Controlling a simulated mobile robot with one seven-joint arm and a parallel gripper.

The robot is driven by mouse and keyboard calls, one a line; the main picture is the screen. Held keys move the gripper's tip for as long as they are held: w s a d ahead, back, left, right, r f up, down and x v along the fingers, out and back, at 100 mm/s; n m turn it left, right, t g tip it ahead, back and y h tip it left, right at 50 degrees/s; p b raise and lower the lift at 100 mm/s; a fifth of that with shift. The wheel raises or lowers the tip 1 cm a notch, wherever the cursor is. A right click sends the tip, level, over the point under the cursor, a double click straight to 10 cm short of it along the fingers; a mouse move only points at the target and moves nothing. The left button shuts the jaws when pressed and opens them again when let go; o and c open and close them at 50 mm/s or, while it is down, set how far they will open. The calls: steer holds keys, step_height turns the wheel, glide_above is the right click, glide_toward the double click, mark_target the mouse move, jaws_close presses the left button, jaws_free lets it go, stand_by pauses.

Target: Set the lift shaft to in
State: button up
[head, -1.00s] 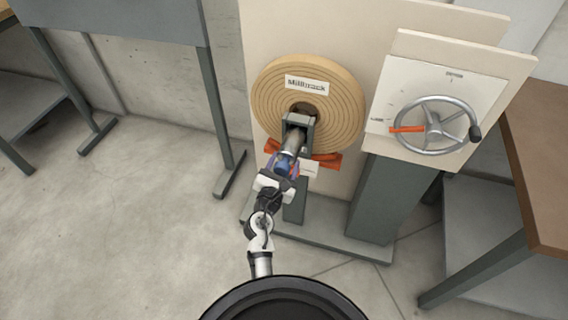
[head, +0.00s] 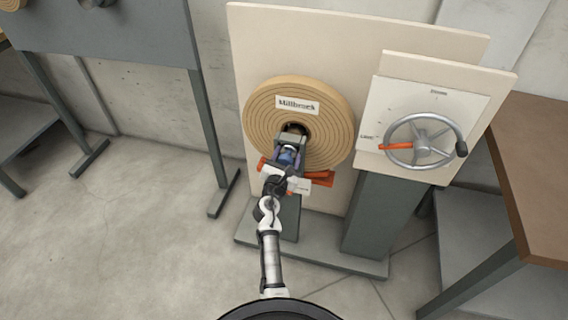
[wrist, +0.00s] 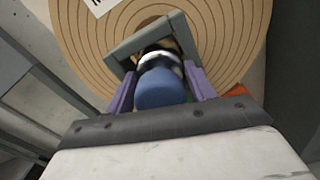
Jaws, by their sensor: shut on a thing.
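The lift shaft shows in the wrist view as a rounded blue end (wrist: 160,88) with a pale metal collar behind it. It passes through a grey-green square frame at the centre of the wooden spiral roll (head: 259,118). My gripper (wrist: 163,86) has its purple fingers on both sides of the blue end and is shut on it. In the head view my gripper (head: 287,158) is at the front of the frame, below the roll's hub. The shaft's inner part is hidden by the frame, and the arm covers part of it.
A handwheel (head: 424,141) with an orange pointer is on a panel at the right, its pointer toward a label on the left. Orange pieces (head: 322,178) stick out below the roll. A brown-topped table (head: 540,160) stands at the right. Open floor lies at the left.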

steer(key=shift+w+r, duration=0.1)
steer(key=o, duration=1.1)
steer(key=shift+d, duration=0.1)
steer(key=shift+w, duration=0.1)
steer(key=b+v, duration=0.1)
steer(key=v, duration=1.3)
